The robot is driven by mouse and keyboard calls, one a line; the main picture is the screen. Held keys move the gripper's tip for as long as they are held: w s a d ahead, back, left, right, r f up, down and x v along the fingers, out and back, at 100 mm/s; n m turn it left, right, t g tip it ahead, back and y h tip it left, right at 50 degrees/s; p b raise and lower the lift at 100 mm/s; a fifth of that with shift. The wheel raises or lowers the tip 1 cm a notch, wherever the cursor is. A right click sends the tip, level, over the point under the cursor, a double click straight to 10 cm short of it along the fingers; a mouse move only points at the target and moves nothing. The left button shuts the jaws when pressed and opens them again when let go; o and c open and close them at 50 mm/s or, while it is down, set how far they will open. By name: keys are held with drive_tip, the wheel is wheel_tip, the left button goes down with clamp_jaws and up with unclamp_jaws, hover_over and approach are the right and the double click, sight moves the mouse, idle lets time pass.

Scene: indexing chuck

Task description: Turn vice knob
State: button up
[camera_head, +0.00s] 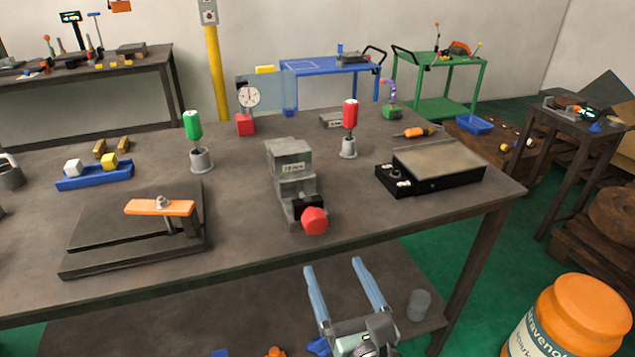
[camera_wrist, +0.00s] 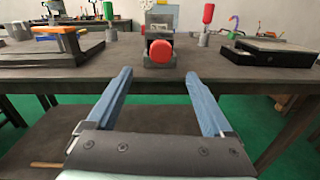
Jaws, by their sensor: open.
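The vice knob (camera_head: 314,221) is a red rounded knob on the front of the grey stepped vice (camera_head: 290,170), near the table's front edge. In the wrist view the red knob (camera_wrist: 161,52) shows just above centre, with the vice (camera_wrist: 161,22) behind it. My gripper (camera_head: 332,265) is open and empty, with two blue fingers apart. In the head view it is below and in front of the table edge. In the wrist view my gripper (camera_wrist: 165,78) has its fingers on either side below the knob, clear of it.
The tabletop (camera_head: 250,235) has a clear strip around the vice. A dark plate with an orange clamp bar (camera_head: 160,207) lies left; a black box with a flat plate (camera_head: 438,168) lies right. Green-handled (camera_head: 193,125) and red-handled (camera_head: 350,114) tools stand behind. A lower shelf (camera_head: 180,310) lies below.

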sight(317, 228)
drive_tip(key=shift+m, duration=0.5)
drive_tip(key=b+x, duration=0.1)
drive_tip(key=x, duration=1.2)
drive_tip(key=shift+d+f, duration=0.1)
drive_tip(key=c, duration=1.3)
drive_tip(key=shift+c, duration=0.2)
drive_tip(key=shift+n+b, duration=0.3)
